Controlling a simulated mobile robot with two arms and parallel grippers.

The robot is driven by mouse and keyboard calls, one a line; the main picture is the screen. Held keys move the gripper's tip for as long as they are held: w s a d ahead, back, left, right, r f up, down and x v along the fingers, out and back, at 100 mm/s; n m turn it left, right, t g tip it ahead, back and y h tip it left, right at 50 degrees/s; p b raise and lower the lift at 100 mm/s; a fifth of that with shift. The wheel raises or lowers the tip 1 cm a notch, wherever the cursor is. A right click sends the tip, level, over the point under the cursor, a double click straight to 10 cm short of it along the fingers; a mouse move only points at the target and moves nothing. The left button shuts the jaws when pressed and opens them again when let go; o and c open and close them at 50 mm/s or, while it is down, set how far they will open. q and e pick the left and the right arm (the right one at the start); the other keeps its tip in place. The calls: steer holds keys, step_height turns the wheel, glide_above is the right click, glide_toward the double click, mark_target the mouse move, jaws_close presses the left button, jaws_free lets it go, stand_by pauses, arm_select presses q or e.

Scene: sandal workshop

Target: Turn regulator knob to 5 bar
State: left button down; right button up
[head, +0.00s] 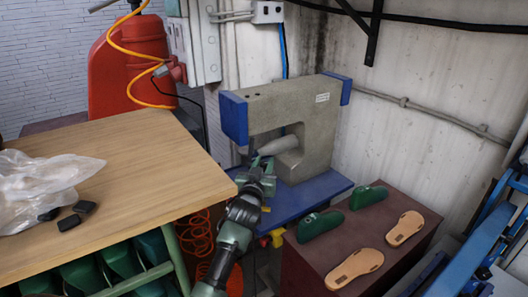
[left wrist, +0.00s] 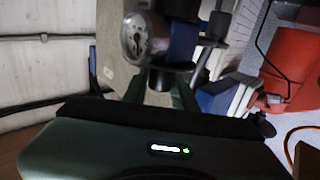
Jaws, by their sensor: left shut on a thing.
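My left gripper (head: 261,166) is at the front of the grey press machine (head: 318,125), just above its blue base (head: 318,196). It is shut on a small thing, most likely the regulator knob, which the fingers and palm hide. In the left wrist view a round pressure gauge (left wrist: 146,38) with a pale dial and metal rim stands just beyond the gripper. Its needle and figures are too small and blurred to read. A blue part (left wrist: 184,42) of the regulator is beside the gauge. My right gripper is not in view.
A wooden table (head: 150,165) with a plastic bag (head: 40,185) is at left. A brown bench (head: 340,245) at right holds green lasts (head: 320,226) and tan soles (head: 354,268).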

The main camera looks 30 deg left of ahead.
arm_select(q)
steer(key=shift+r+m+t+h+p, duration=0.1)
steer(key=shift+m+t+h+p, duration=0.2)
steer(key=shift+m+h+p, duration=0.5)
steer(key=c, duration=1.2)
jaws_free()
steer(key=shift+c, duration=0.2)
steer(key=shift+o, duration=0.6)
steer(key=shift+w, duration=0.15)
steer(key=b+v, duration=0.2)
steer(key=v, duration=0.5)
steer(key=shift+s+b, duration=0.3)
steer(key=shift+s, duration=0.1)
